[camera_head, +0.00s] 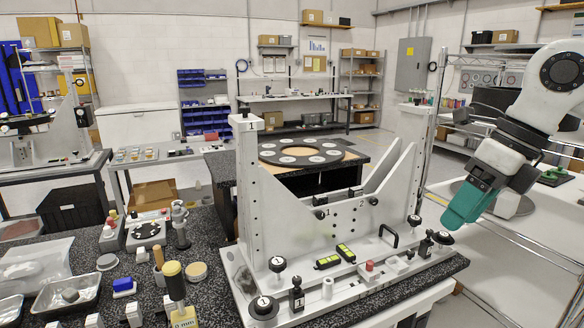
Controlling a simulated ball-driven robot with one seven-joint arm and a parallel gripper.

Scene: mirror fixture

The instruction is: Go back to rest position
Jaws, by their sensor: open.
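My gripper (459,212) hangs at the right of the head view, below my white and black arm. Its teal end points down and to the left, in the air right of the mirror fixture. No object shows in it. The gap between its fingers is hard to see from this angle. The white mirror fixture (330,216) stands on a dark speckled bench (222,305), with a tall post at its left and a V-shaped cradle in the middle. My gripper is apart from the fixture's right upright (415,150).
Black knobs (277,264), yellow-black blocks (327,262) and a red-topped part (369,266) sit on the fixture's base. The bench's left side is crowded with small tools and a metal tray (66,294). A white table (505,235) with a metal frame stands below my arm.

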